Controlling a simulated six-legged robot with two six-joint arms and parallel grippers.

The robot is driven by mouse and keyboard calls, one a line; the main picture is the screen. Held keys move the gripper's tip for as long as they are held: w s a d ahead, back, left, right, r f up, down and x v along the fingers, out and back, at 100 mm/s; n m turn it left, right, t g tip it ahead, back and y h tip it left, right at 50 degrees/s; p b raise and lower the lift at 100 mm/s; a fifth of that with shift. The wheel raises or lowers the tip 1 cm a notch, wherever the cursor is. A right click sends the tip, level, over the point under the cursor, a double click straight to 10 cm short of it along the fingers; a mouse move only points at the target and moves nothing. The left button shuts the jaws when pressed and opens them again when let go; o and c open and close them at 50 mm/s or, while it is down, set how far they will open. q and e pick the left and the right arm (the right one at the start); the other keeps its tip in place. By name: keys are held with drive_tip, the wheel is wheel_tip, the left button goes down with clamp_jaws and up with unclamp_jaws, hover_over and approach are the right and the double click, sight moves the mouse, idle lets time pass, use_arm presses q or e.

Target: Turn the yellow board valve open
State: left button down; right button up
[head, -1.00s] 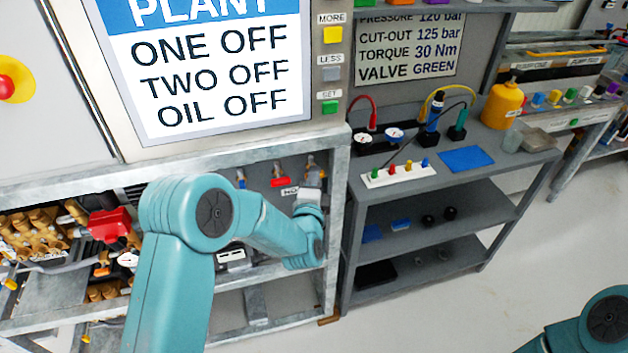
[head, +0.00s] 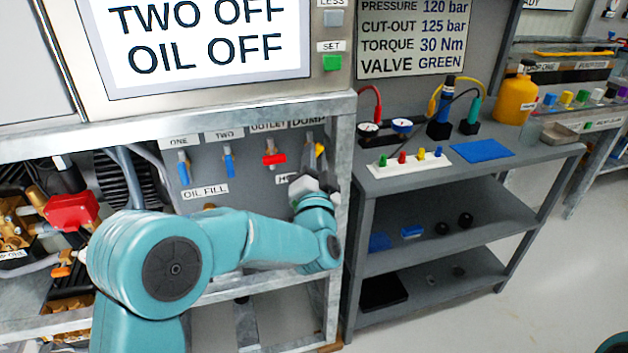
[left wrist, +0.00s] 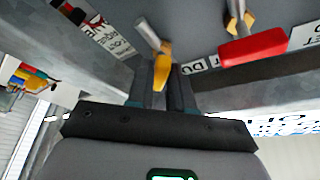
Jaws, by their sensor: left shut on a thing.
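The yellow board valve (head: 320,150) is on the grey valve board at the right end of a row, below the DUMP label. In the left wrist view its yellow handle (left wrist: 162,72) sits between my fingertips, with a metal pipe stub behind it. My left gripper (head: 321,168) reaches up to it from below and is shut on the handle; the fingers (left wrist: 162,88) also show in the left wrist view. The gripper and wrist hide part of the handle in the head view, so its exact angle is unclear there. My right gripper is not in view.
The red OUTLET valve (head: 274,159) is close to the left, with blue valves ONE (head: 184,170) and TWO (head: 229,163) beyond. A galvanised frame post (head: 345,190) stands close on the right. A grey shelf bench (head: 460,180) is further right.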

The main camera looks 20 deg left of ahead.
use_arm(q)
drive_tip(key=shift+w+d+f+n+g+y+b, duration=0.1)
drive_tip(key=shift+n+g+y+b, duration=0.15)
drive_tip(key=shift+n+y+b, duration=1.1)
drive_tip(key=shift+s+d+n+g+y+b, duration=0.1)
drive_tip(key=shift+n+g+y+b, duration=0.3)
drive_tip(key=shift+n+b, duration=1.6)
drive_tip(key=shift+w+d+f+n+g+y+b, duration=0.15)
drive_tip(key=shift+n+y+b, duration=0.85)
drive_tip(key=shift+n, duration=1.45)
drive_tip(key=shift+a+r, duration=0.15)
drive_tip(key=c, duration=1.1)
unclamp_jaws()
drive_tip(key=p+v, duration=0.1)
drive_tip(key=v, duration=1.5)
